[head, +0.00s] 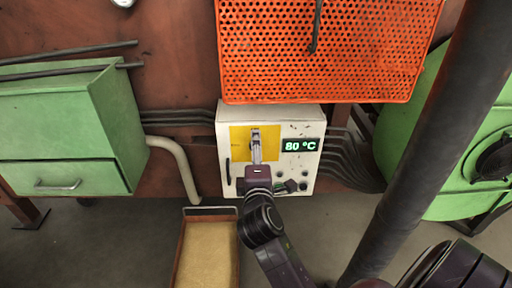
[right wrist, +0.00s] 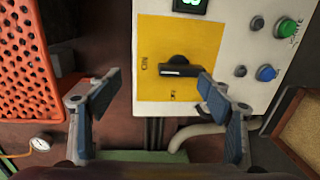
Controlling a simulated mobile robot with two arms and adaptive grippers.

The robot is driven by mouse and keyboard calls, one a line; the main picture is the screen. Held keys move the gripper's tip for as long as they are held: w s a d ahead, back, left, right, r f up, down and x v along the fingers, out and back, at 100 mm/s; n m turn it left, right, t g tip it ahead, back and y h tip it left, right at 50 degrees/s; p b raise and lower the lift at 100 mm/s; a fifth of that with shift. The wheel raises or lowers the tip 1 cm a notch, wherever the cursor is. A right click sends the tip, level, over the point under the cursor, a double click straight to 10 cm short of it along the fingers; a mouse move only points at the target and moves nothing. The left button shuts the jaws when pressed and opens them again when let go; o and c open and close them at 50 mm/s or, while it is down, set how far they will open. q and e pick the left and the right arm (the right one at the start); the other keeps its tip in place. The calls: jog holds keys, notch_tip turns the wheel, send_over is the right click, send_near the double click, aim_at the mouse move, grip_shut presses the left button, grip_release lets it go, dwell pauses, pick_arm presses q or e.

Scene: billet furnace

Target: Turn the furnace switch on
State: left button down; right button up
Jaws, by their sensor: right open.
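The furnace switch (right wrist: 180,68) is a black rotary knob on a yellow plate (right wrist: 205,37), seen in the right wrist view. Its bar handle lies level across that picture, reaching toward the right finger. Small labels on the plate are too blurred to read surely. In the head view the yellow plate (head: 239,137) is on the white control box (head: 312,113), and my right gripper (head: 256,133) covers the knob. In the right wrist view my right gripper (right wrist: 158,80) is open, with its fingers on either side of the knob; contact cannot be told. My left gripper is out of view.
A display (head: 300,145) on the box reads 80 °C, with buttons below. An orange perforated panel (head: 330,50) juts out above the box. A green drawer cabinet (head: 60,125) stands left, a tray (head: 179,255) below. A thick dark pipe (head: 430,140) crosses at right.

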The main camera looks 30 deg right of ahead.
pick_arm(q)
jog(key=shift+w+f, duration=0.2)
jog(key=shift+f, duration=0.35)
pick_arm(e)
jog(key=v, duration=0.3)
jog(key=shift+s+a+f, duration=0.2)
jog(key=shift+s, duration=0.15)
pick_arm(q)
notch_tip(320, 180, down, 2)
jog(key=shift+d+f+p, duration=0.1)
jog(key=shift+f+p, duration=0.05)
jog(key=shift+p, duration=0.2)
